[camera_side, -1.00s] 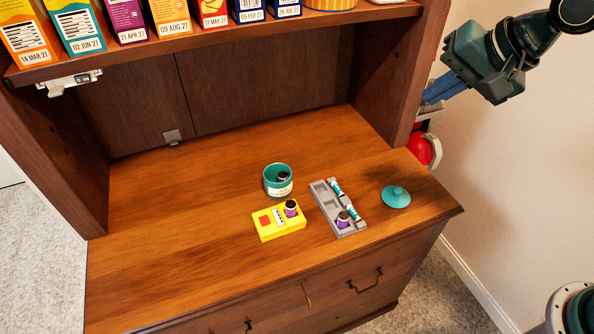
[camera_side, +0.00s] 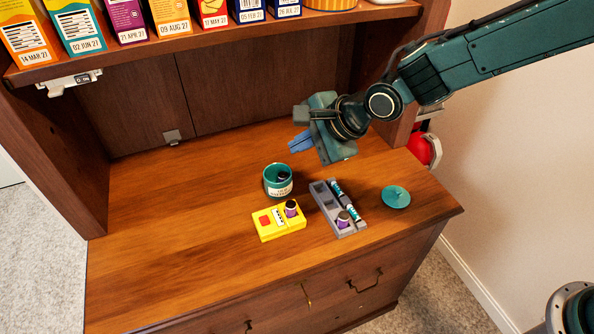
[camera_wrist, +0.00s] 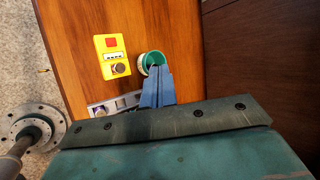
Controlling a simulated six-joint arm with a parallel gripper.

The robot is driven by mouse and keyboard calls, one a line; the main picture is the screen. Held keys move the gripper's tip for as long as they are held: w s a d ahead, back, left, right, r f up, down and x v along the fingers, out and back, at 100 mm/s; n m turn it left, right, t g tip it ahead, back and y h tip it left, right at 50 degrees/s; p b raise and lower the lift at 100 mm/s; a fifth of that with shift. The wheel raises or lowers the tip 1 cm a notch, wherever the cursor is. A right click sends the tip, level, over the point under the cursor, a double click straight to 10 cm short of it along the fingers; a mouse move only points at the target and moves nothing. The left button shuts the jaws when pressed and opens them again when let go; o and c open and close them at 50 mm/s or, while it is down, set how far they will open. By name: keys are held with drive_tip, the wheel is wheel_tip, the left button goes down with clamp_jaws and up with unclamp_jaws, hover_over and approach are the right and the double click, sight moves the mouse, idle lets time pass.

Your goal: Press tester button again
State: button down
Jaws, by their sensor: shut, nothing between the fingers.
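My gripper (camera_side: 300,142) has blue fingers and is shut and empty. It is in the air above the counter, behind and to the right of the tester, apart from it. In the wrist view its fingers (camera_wrist: 157,86) overlap the teal cup.
A teal cup (camera_side: 278,188) with dark items inside stands behind the tester. A grey tray (camera_side: 320,199) holding several batteries lies to its right, then a teal lid (camera_side: 396,197). A shelf of boxes (camera_side: 170,52) overhangs the back. The counter's left side is clear.

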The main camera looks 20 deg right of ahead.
sight(269, 221)
drive_tip(key=a+f+m+y, duration=0.1)
drive_tip(key=a+f+m, duration=0.2)
drive_tip(key=a+f, duration=0.4)
drive_tip(key=shift+a+f, duration=0.25)
drive_tip(key=shift+f, duration=0.05)
drive_tip(key=shift+f, duration=4.4)
drive_tip(key=shift+f, duration=0.85)
drive_tip(key=shift+r, duration=0.8)
drive_tip(key=shift+r, duration=0.2)
drive_tip(key=shift+r, duration=2.35)
